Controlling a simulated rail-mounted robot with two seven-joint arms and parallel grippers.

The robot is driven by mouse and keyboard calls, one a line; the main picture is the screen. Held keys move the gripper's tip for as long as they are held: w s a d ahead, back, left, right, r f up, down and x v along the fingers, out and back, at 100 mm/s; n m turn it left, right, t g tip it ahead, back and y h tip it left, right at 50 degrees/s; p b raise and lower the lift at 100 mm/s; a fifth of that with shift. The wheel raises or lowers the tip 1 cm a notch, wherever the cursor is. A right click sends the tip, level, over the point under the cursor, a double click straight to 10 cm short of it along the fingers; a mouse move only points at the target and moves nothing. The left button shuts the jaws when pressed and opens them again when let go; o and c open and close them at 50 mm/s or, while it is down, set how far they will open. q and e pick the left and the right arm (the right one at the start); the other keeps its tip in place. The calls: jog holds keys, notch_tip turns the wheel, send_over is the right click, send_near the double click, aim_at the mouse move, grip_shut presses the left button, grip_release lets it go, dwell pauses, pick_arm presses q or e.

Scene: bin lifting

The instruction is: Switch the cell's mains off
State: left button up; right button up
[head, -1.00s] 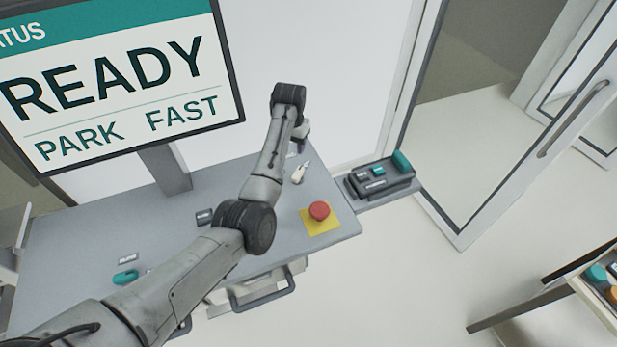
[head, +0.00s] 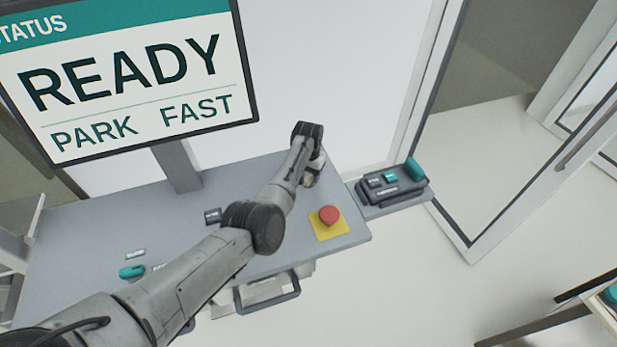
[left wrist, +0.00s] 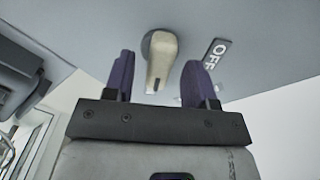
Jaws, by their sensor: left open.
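The mains switch is a beige rotary handle (left wrist: 161,58) on a dark round base on the grey panel, seen in the left wrist view. A dark OFF label (left wrist: 214,62) is beside it on the right. My left gripper (left wrist: 158,76) is open, with one purple finger on each side of the handle. I cannot tell whether either finger touches it. In the head view my left gripper (head: 312,172) is over the back right of the console and mostly hides the switch. My right gripper is not in view.
A red mushroom button (head: 329,215) on a yellow plate stands on the console (head: 90,220), close to my left arm. A dark control box (head: 392,190) is at the right, before a glass door. A teal control (head: 132,271) is at the left. A READY screen (head: 130,80) stands behind.

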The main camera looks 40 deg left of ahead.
pick_arm(q)
jog(key=shift+f, duration=0.7)
jog(key=shift+c, duration=0.4)
jog(key=c, duration=0.8)
jog(key=shift+c, duration=0.2)
